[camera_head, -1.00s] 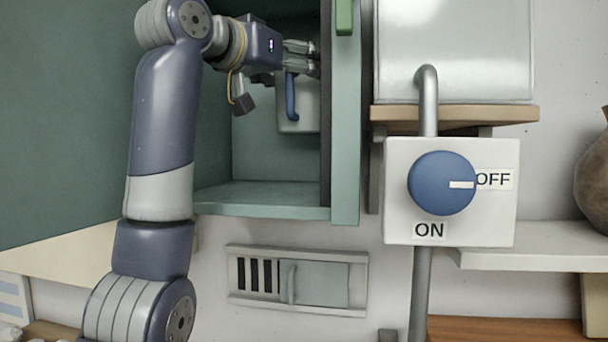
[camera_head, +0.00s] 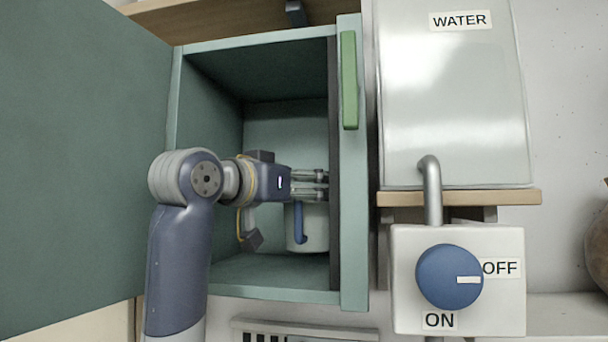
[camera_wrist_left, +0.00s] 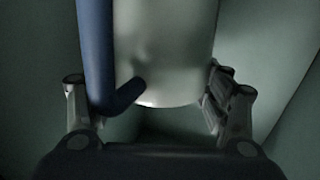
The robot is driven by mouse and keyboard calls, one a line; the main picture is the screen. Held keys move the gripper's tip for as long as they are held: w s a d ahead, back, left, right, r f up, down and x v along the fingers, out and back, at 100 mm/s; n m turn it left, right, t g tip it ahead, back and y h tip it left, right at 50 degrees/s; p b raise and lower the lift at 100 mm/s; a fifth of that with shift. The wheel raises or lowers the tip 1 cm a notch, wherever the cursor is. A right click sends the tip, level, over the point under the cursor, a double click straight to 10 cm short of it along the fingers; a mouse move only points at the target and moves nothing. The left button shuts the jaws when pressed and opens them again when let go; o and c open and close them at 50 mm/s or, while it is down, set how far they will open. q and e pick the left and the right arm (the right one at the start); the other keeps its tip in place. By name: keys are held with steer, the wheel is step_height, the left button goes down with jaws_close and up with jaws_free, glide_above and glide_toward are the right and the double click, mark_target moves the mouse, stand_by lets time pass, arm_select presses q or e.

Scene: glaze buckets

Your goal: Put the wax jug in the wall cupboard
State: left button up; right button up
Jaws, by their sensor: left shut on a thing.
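The wax jug (camera_head: 314,226) is a pale pot with a blue handle (camera_head: 299,222). It is upright inside the green wall cupboard (camera_head: 353,240), low and near the right side, partly behind the frame. My left gripper (camera_head: 318,185) is shut on it near the top. In the left wrist view the pale jug body (camera_wrist_left: 166,50) and blue handle (camera_wrist_left: 96,55) sit between my fingers (camera_wrist_left: 155,105). I cannot tell whether the jug's base touches the cupboard floor (camera_head: 280,272). My right gripper is not in view.
The cupboard's large green door (camera_head: 80,170) stands open at the left. A green handle strip (camera_head: 349,80) is on the right frame. A water tank (camera_head: 455,100) on a shelf and a blue ON/OFF knob (camera_head: 449,277) are to the right.

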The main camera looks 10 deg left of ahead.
mark_target(304, 205)
arm_select(q)
steer(key=shift+w+f+p, duration=0.15)
steer(key=shift+f+p, duration=0.15)
steer(key=shift+f, duration=1.05)
steer(key=o, duration=1.9)
steer(key=shift+f, duration=0.15)
steer(key=shift+o, duration=0.2)
steer(key=b+v, duration=0.7)
steer(key=v, duration=0.5)
